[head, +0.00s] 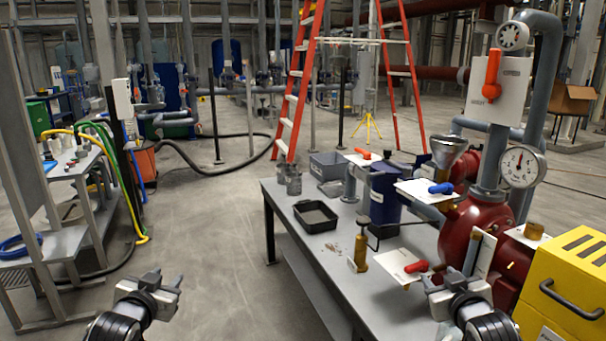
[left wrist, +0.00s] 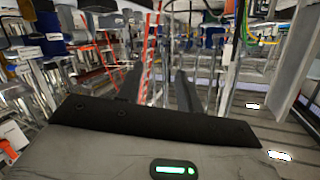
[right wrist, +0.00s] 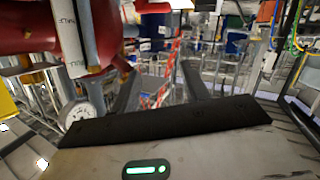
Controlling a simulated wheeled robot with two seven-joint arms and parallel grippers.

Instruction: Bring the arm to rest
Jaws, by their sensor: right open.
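My left gripper (head: 163,281) is at the lower left of the head view, over bare floor. In the left wrist view (left wrist: 158,85) its two dark fingers stand apart with nothing between them, so it is open. My right gripper (head: 455,280) is at the lower right of the head view, in front of the red pump (head: 480,218) and near the grey table (head: 330,262). In the right wrist view (right wrist: 158,85) its fingers are also apart and empty. I cannot tell its exact gap to the table.
The table carries a black tray (head: 316,217), a brass fitting (head: 361,253), a red-handled valve (head: 415,267) and a blue cylinder (head: 384,195). A yellow box (head: 565,290) stands at the right. A bench (head: 75,165) stands at the left. The floor (head: 225,240) between is clear.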

